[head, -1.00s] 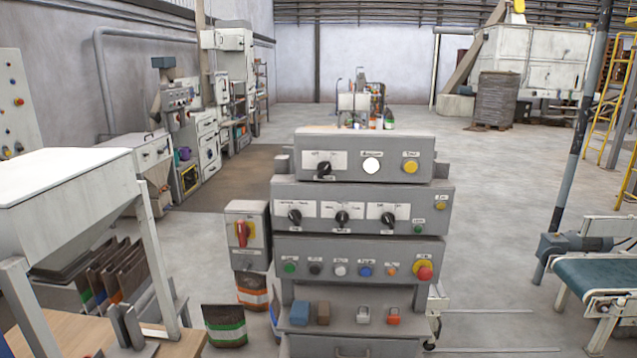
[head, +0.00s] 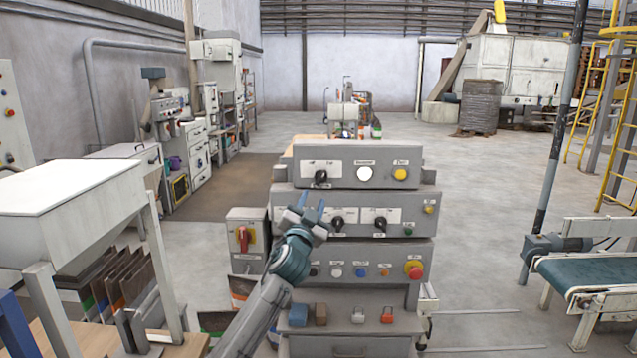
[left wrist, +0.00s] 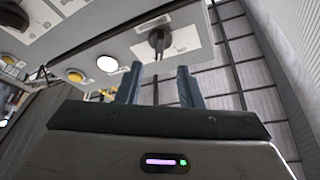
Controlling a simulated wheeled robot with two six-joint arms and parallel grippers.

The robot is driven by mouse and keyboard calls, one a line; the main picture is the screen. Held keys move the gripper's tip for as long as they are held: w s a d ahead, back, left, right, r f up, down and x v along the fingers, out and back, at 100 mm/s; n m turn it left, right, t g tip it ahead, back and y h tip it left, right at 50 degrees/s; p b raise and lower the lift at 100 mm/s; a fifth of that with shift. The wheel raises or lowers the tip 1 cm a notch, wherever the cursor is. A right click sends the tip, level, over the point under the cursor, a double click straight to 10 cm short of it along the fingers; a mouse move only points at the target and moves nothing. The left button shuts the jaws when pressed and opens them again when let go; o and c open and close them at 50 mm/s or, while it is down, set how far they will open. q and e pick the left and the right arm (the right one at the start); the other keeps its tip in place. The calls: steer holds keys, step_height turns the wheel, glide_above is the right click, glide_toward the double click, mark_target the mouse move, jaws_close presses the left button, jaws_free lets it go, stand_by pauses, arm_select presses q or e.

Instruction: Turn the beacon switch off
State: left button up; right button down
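The top grey panel (head: 345,163) carries a black rotary knob (head: 320,177) on a white label plate. I take this knob as the beacon switch, though the lettering is too small to read. A white round lamp (head: 364,174) and a yellow round button (head: 400,174) sit to its right. My left gripper (head: 311,202) is open and empty, below and slightly left of the knob, fingers pointing up towards it. In the left wrist view the knob (left wrist: 158,41) shows beyond the gap between the two separated fingers (left wrist: 158,83), apparently apart from them. My right gripper is out of view.
The middle panel holds more black knobs, such as one (head: 380,223) at right; my left arm hides part of its left side. The lower panel has coloured buttons and a red emergency stop (head: 414,270). A red-handled switch box (head: 246,240) stands at left, a conveyor (head: 590,275) at right.

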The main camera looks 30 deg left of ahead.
mark_target(320, 181)
arm_select(q)
steer(key=x, duration=0.2)
steer(key=p+x, duration=0.1)
steer(key=x, duration=0.1)
steer(key=p+x, duration=0.1)
steer(key=x, duration=0.1)
steer(key=shift+r, duration=0.3)
steer(key=shift+w+a, duration=0.25)
steer(key=shift+w, duration=0.5)
steer(key=shift+c, duration=0.2)
jaws_close()
